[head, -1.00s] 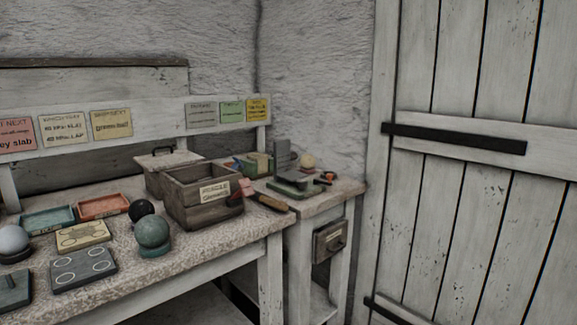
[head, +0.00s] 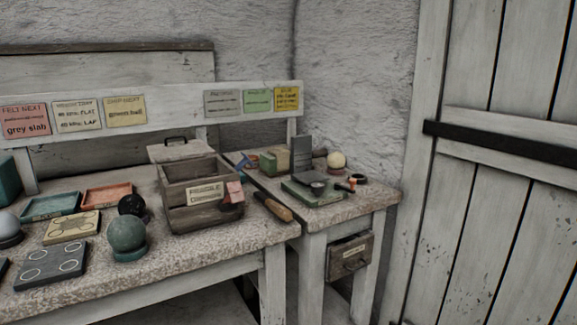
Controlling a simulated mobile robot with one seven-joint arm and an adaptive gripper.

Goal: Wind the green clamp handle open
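A green clamp-like fixture (head: 314,194) with an upright grey plate (head: 301,154) stands on the small side table at the right. A small part with an orange tip (head: 346,186) sits at its right end; it may be the handle, but it is too small to tell. I cannot tell whether the clamp holds anything. My gripper is in no view.
A wooden crate (head: 190,216) stands left of the side table (head: 370,205), with a wooden-handled tool (head: 272,206) beside it. A green ball (head: 127,233), a dark ball (head: 131,205) and trays lie on the long bench. A plank door (head: 500,220) is at the right.

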